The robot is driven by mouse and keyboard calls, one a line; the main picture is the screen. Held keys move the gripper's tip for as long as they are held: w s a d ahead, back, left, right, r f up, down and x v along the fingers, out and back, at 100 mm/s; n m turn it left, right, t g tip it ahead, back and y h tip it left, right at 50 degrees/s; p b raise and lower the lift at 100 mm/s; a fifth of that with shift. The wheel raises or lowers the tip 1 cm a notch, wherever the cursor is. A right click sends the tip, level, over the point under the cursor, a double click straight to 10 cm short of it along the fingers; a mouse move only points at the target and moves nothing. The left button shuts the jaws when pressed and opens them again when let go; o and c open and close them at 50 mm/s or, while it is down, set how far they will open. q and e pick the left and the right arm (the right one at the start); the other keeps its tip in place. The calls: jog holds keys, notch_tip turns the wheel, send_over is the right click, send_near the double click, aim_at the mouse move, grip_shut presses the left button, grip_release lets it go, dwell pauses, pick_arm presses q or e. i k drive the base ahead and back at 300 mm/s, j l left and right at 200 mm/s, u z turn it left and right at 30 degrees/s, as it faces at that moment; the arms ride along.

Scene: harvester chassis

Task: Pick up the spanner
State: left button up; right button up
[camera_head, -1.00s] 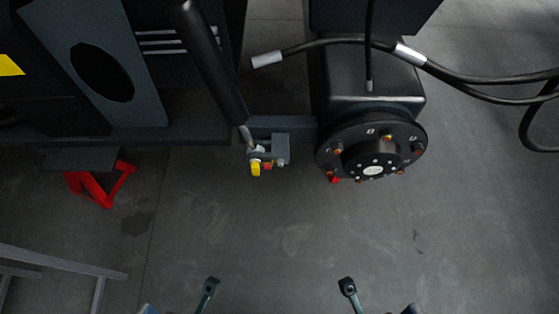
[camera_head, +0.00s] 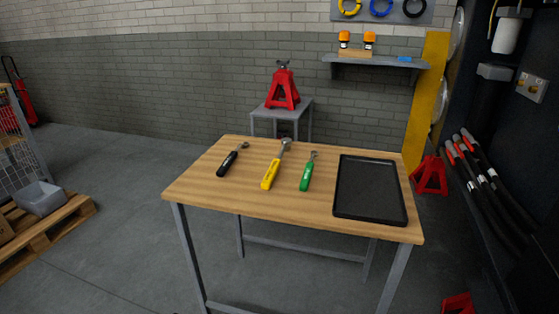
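Three hand tools with grey metal heads lie apart on a wooden-topped table (camera_head: 225,195) in the head view. One has a black handle (camera_head: 228,164) and lies on the left. One has a yellow handle (camera_head: 270,177) and lies in the middle; it looks the largest. One has a green handle (camera_head: 306,178) and lies on the right. I cannot tell for sure which one is the spanner. Neither of my grippers is in view.
A black tray (camera_head: 368,190) lies empty on the table's right side. A red jack stand (camera_head: 283,88) stands on a small grey table behind. Black hoses (camera_head: 485,190) hang at the right. The floor on the left is clear up to a pallet (camera_head: 45,235).

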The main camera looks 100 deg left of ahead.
aim_at(222, 170)
jog(key=u, duration=3.1)
jog(key=l, duration=0.1)
